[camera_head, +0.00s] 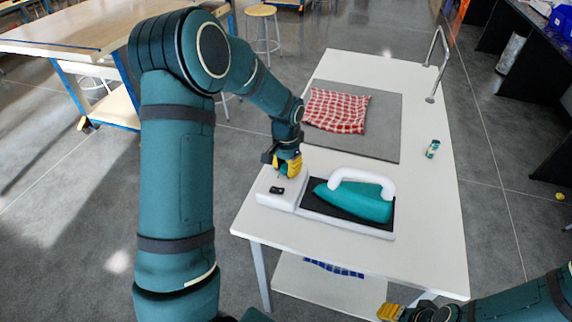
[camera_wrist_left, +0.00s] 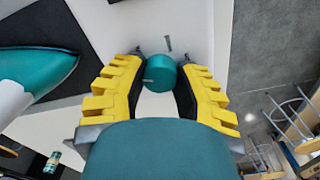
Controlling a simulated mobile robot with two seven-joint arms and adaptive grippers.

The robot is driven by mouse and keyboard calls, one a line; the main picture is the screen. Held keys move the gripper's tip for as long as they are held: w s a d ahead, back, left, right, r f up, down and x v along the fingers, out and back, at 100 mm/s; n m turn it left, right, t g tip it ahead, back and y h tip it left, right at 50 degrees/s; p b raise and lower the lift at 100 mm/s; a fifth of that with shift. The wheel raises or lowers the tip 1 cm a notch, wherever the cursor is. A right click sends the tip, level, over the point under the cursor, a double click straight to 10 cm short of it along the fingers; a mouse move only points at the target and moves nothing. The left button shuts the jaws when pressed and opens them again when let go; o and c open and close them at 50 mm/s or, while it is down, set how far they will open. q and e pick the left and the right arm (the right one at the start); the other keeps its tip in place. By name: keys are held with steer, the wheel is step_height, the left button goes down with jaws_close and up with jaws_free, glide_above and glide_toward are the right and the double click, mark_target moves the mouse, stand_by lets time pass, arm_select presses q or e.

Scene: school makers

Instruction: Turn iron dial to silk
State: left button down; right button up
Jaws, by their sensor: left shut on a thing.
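The teal iron (camera_head: 356,202) with a white handle rests on the black plate of its white station (camera_head: 276,200) at the near end of the table. A round teal dial (camera_wrist_left: 159,72) is on the station's white block, with small grey marks beyond it. My left gripper (camera_head: 288,168) is over that block, its yellow fingers on both sides of the dial and shut on it. In the head view the gripper hides the dial. I cannot read the setting. My right gripper (camera_head: 388,311) is at the bottom edge, away from the station, partly cut off; its opening is unclear.
A red and white checked cloth (camera_head: 336,110) lies on a grey mat (camera_head: 384,128) behind the station. A small green-and-white can (camera_head: 432,149) stands to the right. A metal rail (camera_head: 440,62) rises at the table's far right. The white table (camera_head: 432,215) is clear right of the iron.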

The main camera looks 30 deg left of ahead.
mark_target(286, 167)
arm_select(q)
steer(key=m+p, duration=0.1)
steer(key=m, duration=0.3)
steer(key=shift+m+p, duration=0.35)
steer(key=shift+m, duration=1.15)
steer(key=c, duration=0.6)
jaws_free()
step_height(286, 167, up, 12)
